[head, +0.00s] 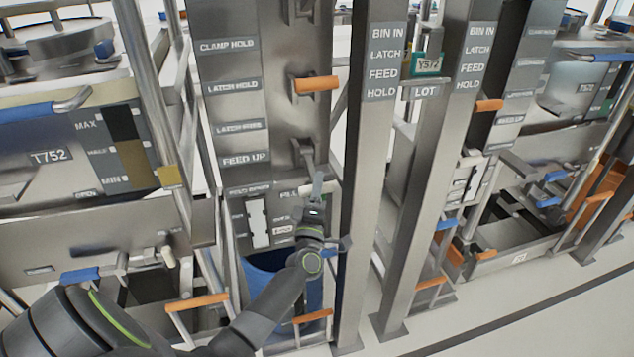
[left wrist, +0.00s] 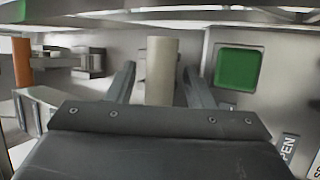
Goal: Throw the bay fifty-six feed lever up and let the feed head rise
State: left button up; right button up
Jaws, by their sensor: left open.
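The feed lever (head: 308,156) is on the central steel column, level with the FEED UP label (head: 245,158). It hangs down from its pivot. Its pale cylindrical grip (left wrist: 161,72) stands between the two fingers of my left gripper (left wrist: 160,85) in the left wrist view. In the head view my left gripper (head: 317,188) is at the lever's lower end, and partly hides it. The jaws are open, with a gap on each side of the grip. No bay number is readable here. The feed head cannot be made out. My right gripper is out of view.
An orange-handled lever (head: 316,84) sits higher on the same column, by LATCH HOLD. A blue bin (head: 262,262) stands below, behind my left arm. A post (head: 372,200) marked BIN IN, LATCH, FEED, HOLD stands close right. A green square (left wrist: 237,70) is right of the grip.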

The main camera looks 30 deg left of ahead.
pick_arm(q)
jog(key=shift+w+a+r, duration=0.2)
jog(key=shift+w+r, duration=0.05)
jog(key=shift+w, duration=0.25)
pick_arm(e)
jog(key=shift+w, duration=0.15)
pick_arm(q)
jog(key=shift+c, duration=1.1)
grip_shut()
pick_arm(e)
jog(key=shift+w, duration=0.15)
